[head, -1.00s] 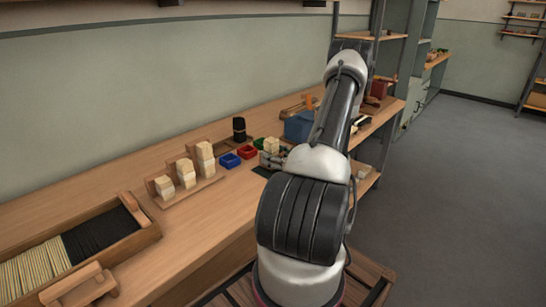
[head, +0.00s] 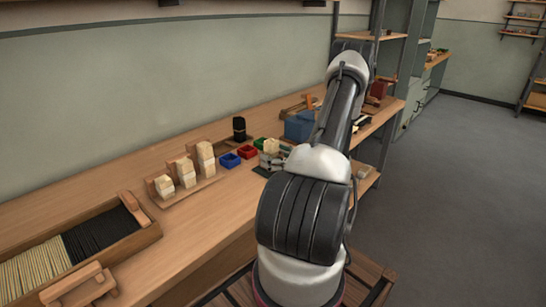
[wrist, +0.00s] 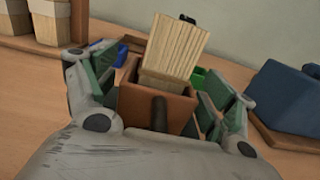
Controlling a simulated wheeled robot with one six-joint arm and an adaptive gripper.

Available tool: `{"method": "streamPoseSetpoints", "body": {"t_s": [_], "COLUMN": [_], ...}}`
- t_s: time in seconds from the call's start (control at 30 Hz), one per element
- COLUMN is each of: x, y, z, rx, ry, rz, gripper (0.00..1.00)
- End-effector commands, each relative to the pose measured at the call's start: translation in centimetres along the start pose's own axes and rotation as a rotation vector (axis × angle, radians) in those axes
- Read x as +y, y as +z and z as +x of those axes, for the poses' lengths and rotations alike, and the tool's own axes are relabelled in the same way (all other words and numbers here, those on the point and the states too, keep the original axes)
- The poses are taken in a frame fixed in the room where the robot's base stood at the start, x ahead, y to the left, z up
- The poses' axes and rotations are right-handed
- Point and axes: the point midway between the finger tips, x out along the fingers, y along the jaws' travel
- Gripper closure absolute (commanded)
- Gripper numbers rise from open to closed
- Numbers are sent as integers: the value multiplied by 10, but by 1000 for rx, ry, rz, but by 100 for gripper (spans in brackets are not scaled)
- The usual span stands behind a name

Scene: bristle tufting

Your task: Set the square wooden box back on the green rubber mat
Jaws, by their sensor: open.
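The square wooden box (wrist: 178,118) is red-brown and stands between my fingers in the wrist view. A pale, ribbed wooden block (wrist: 170,50) stands up out of it, leaning slightly. In the head view only this pale block (head: 271,146) shows clearly; the box is mostly hidden by my gripper (head: 268,160). My gripper (wrist: 155,95) is open, with one green-padded finger on each side of the box. Whether the pads touch its walls I cannot tell. A dark green patch, likely the rubber mat (head: 262,171), shows at the bench's front edge below my gripper.
A blue bin (head: 230,160), a red bin (head: 247,152) and a green bin (head: 259,143) stand close by. A stepped rack (head: 185,190) with pale blocks is to the left. A larger blue box (head: 299,127) stands to the right. Bare bench lies along the wall.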

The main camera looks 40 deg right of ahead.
Motion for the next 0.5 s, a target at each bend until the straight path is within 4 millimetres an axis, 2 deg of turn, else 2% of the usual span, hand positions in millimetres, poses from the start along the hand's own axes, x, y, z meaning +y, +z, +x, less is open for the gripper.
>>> {"method": "streamPoseSetpoints", "body": {"t_s": [0.3,0.5], "x": [-1,-1], "y": [0,0], "z": [-69,-103], "rx": [1,0], "ry": [-7,-4], "rz": [3,1], "gripper": [16,16]}}
